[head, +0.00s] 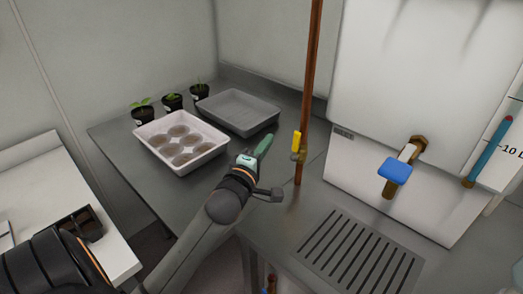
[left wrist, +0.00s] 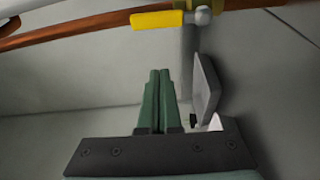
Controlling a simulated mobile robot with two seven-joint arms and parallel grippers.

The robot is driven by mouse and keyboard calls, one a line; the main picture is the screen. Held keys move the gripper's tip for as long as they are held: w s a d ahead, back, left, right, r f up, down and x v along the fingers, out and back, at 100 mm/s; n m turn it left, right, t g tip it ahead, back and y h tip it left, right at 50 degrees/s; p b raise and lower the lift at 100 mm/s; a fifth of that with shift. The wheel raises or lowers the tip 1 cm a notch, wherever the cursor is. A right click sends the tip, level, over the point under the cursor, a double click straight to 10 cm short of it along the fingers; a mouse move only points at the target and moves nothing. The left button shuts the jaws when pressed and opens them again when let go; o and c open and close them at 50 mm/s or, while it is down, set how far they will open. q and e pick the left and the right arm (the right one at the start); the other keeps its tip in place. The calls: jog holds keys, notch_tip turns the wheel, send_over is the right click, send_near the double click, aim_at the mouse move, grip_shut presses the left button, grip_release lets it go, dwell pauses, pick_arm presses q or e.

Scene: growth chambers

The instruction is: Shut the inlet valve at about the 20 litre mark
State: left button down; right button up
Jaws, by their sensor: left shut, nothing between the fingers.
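The inlet valve is on a copper pipe (head: 312,70); its yellow lever (head: 297,142) points up along the pipe. In the left wrist view the lever (left wrist: 157,19) lies roughly along the pipe at the top, beyond my fingertips. My left gripper (head: 266,143) has green fingers, shut and empty, just left of the lever and apart from it. The white tank (head: 390,80) stands at the right. Its sight gauge (head: 487,152) shows a blue column with a red top, above the "10 L" mark; the 20 litre mark is not visible. My right gripper is out of view.
A blue-handled tap (head: 396,171) sticks out of the tank above a slotted drain (head: 360,258). A white tray with round pots (head: 141,130), an empty grey tray (head: 236,96) and seedling pots (head: 142,116) stand on the left bench.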

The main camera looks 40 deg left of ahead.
aim_at(295, 147)
pick_arm(q)
jog(key=w+d, duration=0.1)
jog(key=w+d+p, duration=0.1)
jog(key=w+d, duration=0.1)
jog(key=shift+w+f, duration=0.1)
jog(key=shift+w, duration=0.15)
dwell(0.5)
